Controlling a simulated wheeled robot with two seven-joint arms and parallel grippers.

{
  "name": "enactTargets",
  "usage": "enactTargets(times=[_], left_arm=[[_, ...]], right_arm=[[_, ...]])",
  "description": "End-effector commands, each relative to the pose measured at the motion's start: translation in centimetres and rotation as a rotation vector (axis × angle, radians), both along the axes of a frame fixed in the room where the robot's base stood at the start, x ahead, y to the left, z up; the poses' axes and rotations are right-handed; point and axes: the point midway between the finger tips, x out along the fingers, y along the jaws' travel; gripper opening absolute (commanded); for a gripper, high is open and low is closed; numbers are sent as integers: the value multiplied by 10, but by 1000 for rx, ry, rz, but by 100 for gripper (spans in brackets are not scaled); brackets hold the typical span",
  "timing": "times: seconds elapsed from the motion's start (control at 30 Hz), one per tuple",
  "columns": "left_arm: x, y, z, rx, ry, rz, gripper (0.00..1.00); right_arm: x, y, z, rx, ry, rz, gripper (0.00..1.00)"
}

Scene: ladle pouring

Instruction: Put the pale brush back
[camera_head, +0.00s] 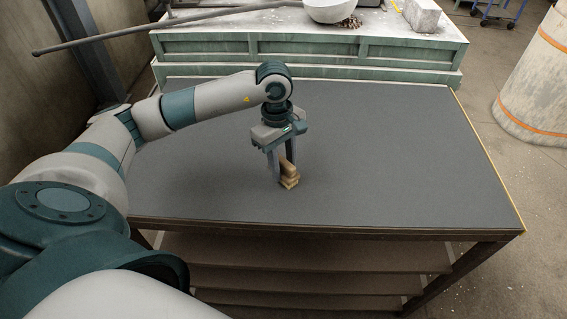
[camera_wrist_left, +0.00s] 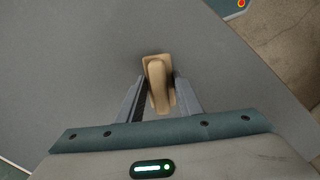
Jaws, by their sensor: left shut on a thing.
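The pale brush (camera_head: 290,181) is a small tan wooden block with a raised grip, on or just above the grey table top (camera_head: 400,150), near the middle of the table. It also shows in the left wrist view (camera_wrist_left: 158,86) between the two fingers. My left gripper (camera_head: 283,172) points down with its fingers on either side of the brush's grip and is shut on it. The fingers hide part of the brush in the head view. I cannot tell whether the brush's underside touches the table. My right gripper is in neither view.
A green bench with a dusty white top (camera_head: 390,48) stands behind the table. It carries a white bowl (camera_head: 330,10), a pale block (camera_head: 421,15) and a long-handled rod (camera_head: 130,37). A pale drum with orange bands (camera_head: 535,90) stands at right. The table top around the brush is clear.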

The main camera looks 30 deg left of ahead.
Motion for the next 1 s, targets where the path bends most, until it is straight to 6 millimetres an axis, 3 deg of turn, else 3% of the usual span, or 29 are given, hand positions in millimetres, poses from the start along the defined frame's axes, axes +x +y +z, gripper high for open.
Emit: enactTargets(times=[0.2, 0.23, 0.3, 0.83, 1.0], left_arm=[[0, 0, -3, 0, 0, 0, 11], [0, 0, -3, 0, 0, 0, 35], [0, 0, -2, 0, 1, 0, 51], [1, 0, 3, 0, -2, 0, 51], [2, 3, 20, 0, -4, -2, 51]], right_arm=[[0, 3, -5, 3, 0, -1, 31], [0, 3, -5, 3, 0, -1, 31], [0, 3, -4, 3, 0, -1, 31], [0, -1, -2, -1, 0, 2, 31], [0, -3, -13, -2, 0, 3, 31]])
